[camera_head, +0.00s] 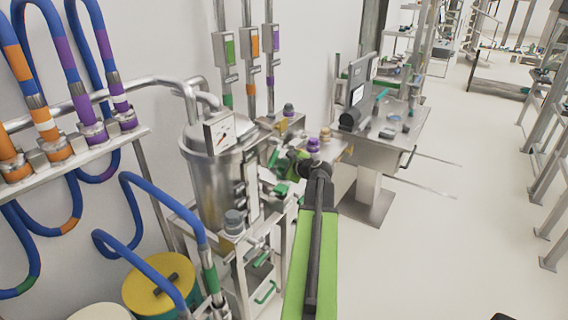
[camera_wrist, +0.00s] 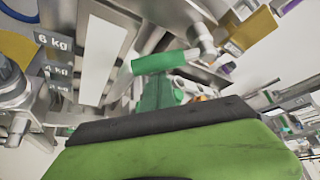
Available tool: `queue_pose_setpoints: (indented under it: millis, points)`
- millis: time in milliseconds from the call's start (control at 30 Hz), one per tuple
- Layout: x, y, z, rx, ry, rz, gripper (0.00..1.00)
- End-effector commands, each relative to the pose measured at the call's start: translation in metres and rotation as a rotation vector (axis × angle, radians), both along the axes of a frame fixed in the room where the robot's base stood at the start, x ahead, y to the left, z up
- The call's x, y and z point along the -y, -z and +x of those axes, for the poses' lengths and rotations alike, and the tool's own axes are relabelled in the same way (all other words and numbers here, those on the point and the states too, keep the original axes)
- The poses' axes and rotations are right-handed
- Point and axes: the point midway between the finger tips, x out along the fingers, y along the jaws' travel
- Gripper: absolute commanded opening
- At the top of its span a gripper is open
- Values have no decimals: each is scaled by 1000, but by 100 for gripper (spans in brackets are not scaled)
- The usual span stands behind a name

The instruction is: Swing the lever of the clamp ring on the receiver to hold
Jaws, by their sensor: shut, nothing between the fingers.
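The receiver (camera_head: 208,185) is a steel vessel on a frame at the left of the head view, with a dial gauge on top. Several green-handled levers stick out on its right side, partly behind my arm; I cannot tell for sure which belongs to the clamp ring. In the wrist view a green lever handle (camera_wrist: 166,62) lies crosswise just ahead of my gripper, in front of the steel vessel parts. My gripper (camera_head: 298,162) is shut and empty, close beside the receiver's levers in the head view. Whether it touches a handle is hidden.
Blue hoses (camera_head: 135,190) hang at the left, above a yellow drum (camera_head: 158,283). A steel table (camera_head: 385,140) with a screen stands behind the receiver. Weight labels (camera_wrist: 54,40) show close by in the wrist view. The floor (camera_head: 440,240) to the right is clear.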

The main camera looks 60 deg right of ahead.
Motion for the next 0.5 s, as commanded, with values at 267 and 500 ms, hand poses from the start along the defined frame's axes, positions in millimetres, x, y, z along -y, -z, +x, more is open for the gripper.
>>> queue_pose_setpoints:
  millis: [267, 500]
  points:
    - [0, 0, 0, 0, 0, 4, 0]
    - [-1, -2, -2, -3, 2, 49, 0]
